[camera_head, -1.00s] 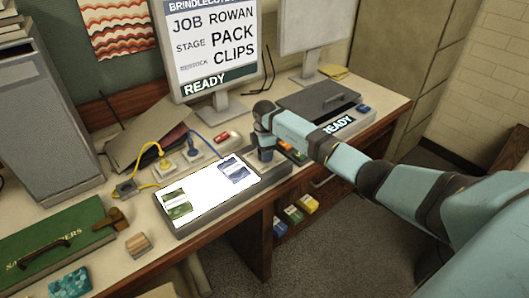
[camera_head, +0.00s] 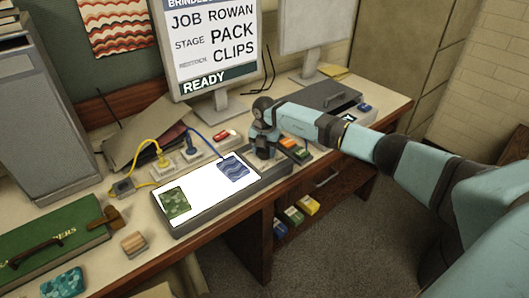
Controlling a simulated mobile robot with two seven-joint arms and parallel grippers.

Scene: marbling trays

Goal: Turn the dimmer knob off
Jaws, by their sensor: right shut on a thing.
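The light box (camera_head: 190,226) lies on the desk, its panel lit bright white. A green marbled sheet (camera_head: 175,203) and a blue marbled sheet (camera_head: 233,169) lie on the panel. My right gripper (camera_head: 263,153) points down at the right end of the light box, just beyond the lit panel. It is shut on the dimmer knob, which its fingers hide almost wholly; the knob's setting cannot be read. My left gripper is not in view.
Orange and green blocks (camera_head: 294,149) lie close right of my right gripper. Plugs with yellow and blue cables (camera_head: 163,160) lie behind the light box. A monitor (camera_head: 213,45) stands behind. A wooden block (camera_head: 133,243) and green book (camera_head: 50,236) are at left.

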